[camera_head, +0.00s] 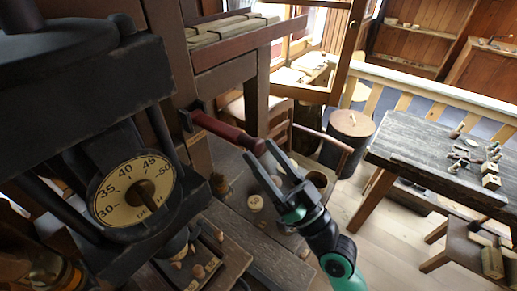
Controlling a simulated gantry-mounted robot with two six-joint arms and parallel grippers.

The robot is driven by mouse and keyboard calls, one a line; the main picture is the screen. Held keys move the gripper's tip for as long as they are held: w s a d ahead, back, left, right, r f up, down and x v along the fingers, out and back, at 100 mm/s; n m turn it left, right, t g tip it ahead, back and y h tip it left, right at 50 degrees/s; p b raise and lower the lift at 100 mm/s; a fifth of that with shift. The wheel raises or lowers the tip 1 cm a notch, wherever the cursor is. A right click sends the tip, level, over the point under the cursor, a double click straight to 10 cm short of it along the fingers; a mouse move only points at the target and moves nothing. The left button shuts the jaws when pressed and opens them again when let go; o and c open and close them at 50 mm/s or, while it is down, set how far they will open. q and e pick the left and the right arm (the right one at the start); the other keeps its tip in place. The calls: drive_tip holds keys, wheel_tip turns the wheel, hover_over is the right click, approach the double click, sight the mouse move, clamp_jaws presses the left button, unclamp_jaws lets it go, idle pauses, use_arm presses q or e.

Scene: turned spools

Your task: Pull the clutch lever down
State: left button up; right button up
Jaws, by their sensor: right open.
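My right gripper (259,151) comes in from the lower right, black with a green arm. Its two fingers are open, and the lever's rounded end shows at the gap between the fingertips. I cannot tell whether they touch it. My left gripper is not in view.
A dark machine with a numbered dial (135,190) fills the left side. A workbench (262,250) with small turned pieces lies below my gripper. A round lidded bin (351,124) and a grey table (420,150) with small parts stand to the right. Wooden floor shows between.

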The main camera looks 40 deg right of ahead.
drive_tip(key=b+v, duration=0.3)
drive_tip(key=v, duration=0.6)
drive_tip(key=shift+b, duration=0.3)
